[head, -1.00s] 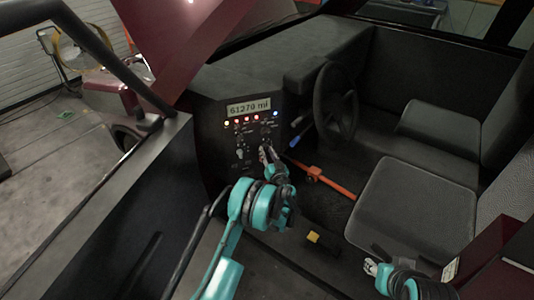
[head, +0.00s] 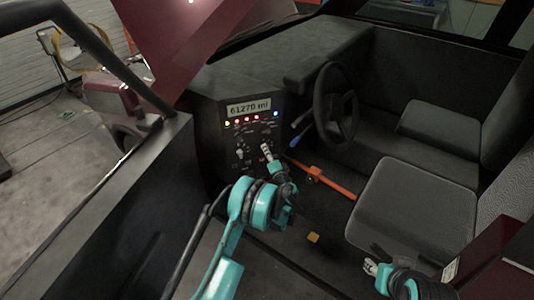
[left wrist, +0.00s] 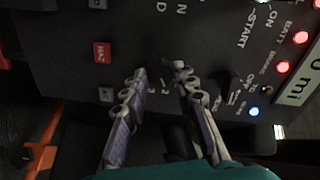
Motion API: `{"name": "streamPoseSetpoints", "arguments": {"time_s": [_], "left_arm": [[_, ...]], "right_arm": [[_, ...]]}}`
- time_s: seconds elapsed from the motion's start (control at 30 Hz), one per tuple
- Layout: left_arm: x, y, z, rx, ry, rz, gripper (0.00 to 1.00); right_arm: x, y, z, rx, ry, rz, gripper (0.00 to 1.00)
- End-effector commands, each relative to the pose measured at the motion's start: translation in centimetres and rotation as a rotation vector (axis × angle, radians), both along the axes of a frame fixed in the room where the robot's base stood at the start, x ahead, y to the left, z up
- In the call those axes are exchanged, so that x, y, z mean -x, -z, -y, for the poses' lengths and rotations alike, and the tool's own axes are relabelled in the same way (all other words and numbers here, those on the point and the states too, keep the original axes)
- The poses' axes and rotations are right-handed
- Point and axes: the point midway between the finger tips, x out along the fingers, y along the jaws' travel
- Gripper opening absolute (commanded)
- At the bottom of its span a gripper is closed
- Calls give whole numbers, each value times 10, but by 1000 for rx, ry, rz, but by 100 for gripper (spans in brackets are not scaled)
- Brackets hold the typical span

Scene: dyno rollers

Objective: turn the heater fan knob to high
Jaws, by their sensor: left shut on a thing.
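The dark dashboard panel (head: 240,178) carries the controls under the 61270 mi display. My left gripper (head: 266,152) reaches the lower right part of this panel. In the left wrist view its two fingers (left wrist: 160,72) stand a little apart against the panel, shut on a small dark knob, taken as the heater fan knob. The knob itself is hardly visible between the fingers, and its pointer cannot be read. Labels 3 and 2 show beside the fingertips. My right gripper (head: 371,267) hangs near the seat at the lower right, too small to tell if open.
A red HAZ button (left wrist: 102,52) and several lit indicator lamps (left wrist: 283,67) are on the panel. The steering wheel (head: 334,103) stands to its right. An orange bar (head: 315,176) runs below the wheel. A seat (head: 412,210) is at right.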

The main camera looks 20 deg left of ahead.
Motion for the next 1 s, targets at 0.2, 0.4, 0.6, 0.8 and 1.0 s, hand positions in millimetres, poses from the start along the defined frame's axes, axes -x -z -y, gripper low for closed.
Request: {"name": "streamPoseSetpoints", "arguments": {"time_s": [0.2,0.4,0.6,0.8,1.0], "left_arm": [[0,0,1,-169,1,-118,0],[0,-1,1,-323,1,-226,0],[-1,-1,1,-461,2,-322,0],[-1,-1,1,-569,1,-398,0],[-1,-1,1,-637,1,-446,0]], "right_arm": [[0,0,0,0,0,0,40],[0,0,0,0,0,0,40],[0,0,0,0,0,0,40],[0,0,0,0,0,0,40],[0,0,0,0,0,0,40]]}}
